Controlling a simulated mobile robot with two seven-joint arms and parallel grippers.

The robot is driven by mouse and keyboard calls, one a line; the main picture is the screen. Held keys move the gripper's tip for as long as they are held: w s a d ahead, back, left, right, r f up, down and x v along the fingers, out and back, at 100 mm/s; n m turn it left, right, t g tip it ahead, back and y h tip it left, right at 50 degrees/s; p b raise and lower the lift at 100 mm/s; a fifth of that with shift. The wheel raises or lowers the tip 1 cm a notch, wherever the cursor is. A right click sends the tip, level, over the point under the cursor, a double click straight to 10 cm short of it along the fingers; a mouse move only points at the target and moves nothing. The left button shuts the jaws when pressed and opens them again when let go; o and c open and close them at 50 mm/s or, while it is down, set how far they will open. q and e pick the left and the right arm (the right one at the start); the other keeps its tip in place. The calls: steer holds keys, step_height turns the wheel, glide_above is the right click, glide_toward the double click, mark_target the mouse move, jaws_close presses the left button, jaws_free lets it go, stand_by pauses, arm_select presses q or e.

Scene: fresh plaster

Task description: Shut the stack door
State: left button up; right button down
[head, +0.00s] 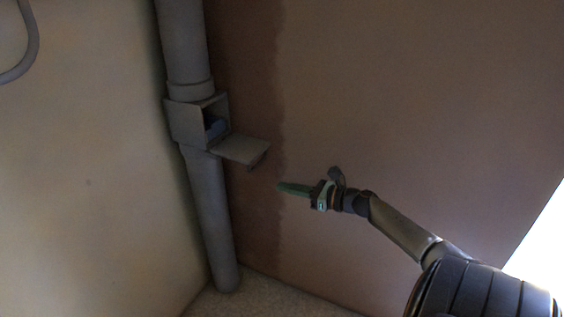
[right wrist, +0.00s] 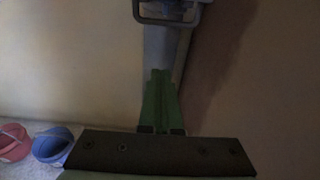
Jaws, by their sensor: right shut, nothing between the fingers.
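The grey soil stack (head: 184,45) runs down the corner between two walls. A box-like access opening (head: 211,110) sits partway up it, with something bluish inside. Its door (head: 240,149) hangs open, folded down and out to the right as a flat flap. My right gripper (head: 281,187) has green fingers, is shut and empty, and is below and to the right of the door, apart from it. In the right wrist view the green fingers (right wrist: 160,95) point toward the stack, with the door (right wrist: 170,12) at the top edge. My left gripper is not in view.
A red bucket (right wrist: 13,143) and a blue bucket (right wrist: 51,145) stand on the floor at the left of the right wrist view. The brown plaster wall (head: 400,90) has a darker band beside the stack. A grey looped pipe (head: 28,50) shows at upper left.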

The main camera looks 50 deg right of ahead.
steer(key=r+b+x, duration=0.1)
steer(key=b+x, duration=0.1)
steer(key=x, duration=0.6)
steer(key=shift+s+d+r, duration=0.1)
steer(key=shift+s+r, duration=0.05)
steer(key=shift+r, duration=0.55)
steer(key=shift+s+r, duration=0.2)
steer(key=shift+r, duration=0.5)
steer(key=shift+p, duration=0.3)
steer(key=shift+s+r+g+p, duration=0.1)
steer(key=shift+r+g+p, duration=0.25)
steer(key=shift+p, duration=0.55)
